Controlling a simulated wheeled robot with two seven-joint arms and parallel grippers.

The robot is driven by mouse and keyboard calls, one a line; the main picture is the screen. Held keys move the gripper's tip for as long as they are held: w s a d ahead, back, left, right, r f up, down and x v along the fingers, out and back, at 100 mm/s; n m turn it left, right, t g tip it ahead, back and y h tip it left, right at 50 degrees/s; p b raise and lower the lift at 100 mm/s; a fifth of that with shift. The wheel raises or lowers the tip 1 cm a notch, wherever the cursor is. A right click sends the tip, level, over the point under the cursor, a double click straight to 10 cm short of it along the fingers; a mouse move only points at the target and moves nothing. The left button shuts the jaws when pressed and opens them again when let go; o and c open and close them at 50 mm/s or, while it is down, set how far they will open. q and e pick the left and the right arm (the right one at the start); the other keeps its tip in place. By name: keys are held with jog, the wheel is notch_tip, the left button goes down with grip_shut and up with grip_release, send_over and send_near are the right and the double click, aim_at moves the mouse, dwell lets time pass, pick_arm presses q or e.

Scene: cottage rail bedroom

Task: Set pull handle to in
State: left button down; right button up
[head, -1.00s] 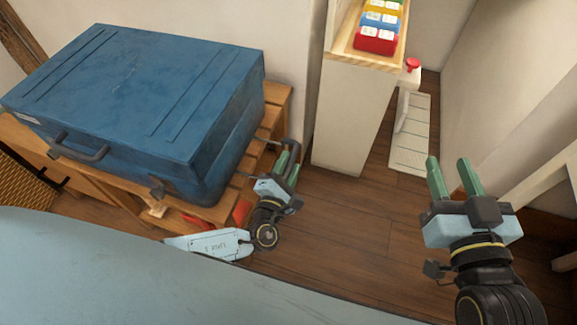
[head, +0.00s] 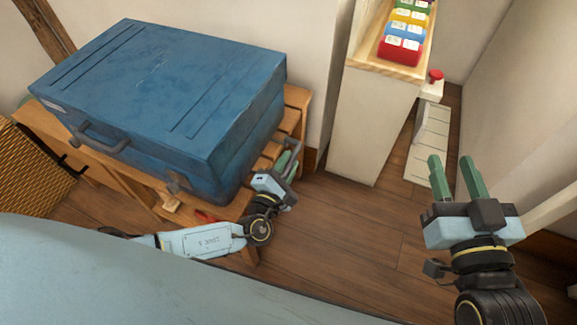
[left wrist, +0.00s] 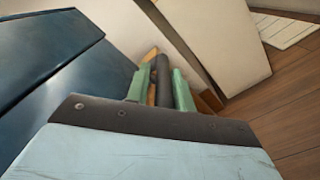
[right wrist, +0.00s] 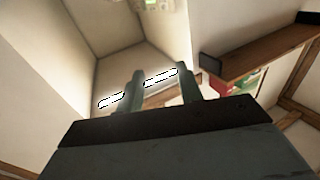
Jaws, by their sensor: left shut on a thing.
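The dark pull handle (head: 293,148) is at the right end of the wooden luggage bench (head: 297,97), beside the blue suitcase. My left gripper (head: 287,165) is shut on the pull handle. In the left wrist view, the dark bar of the handle (left wrist: 163,68) stands between the two green fingers. The handle sits close to the bench end; its rods are mostly hidden by the gripper and suitcase. My right gripper (head: 457,178) is open and empty over the floor at the right; its spread fingers also show in the right wrist view (right wrist: 162,88).
The blue suitcase (head: 165,85) lies on the bench. A pale cabinet (head: 375,125) with coloured boxes (head: 405,30) stands right of it. A red-topped white post (head: 432,88) stands behind. A wicker basket (head: 30,175) is at the left. The middle floor (head: 350,215) is clear.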

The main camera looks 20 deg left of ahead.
pick_arm(q)
jog(key=c, duration=1.4)
grip_release()
jog(key=shift+s+f, duration=0.15)
jog(key=shift+f, duration=0.3)
jog(key=shift+o, duration=0.2)
jog(key=shift+r, duration=0.1)
pick_arm(e)
jog(key=shift+f, duration=0.1)
pick_arm(q)
jog(key=shift+r, duration=0.1)
jog(key=shift+s, duration=0.1)
pick_arm(e)
jog(key=shift+d, duration=0.1)
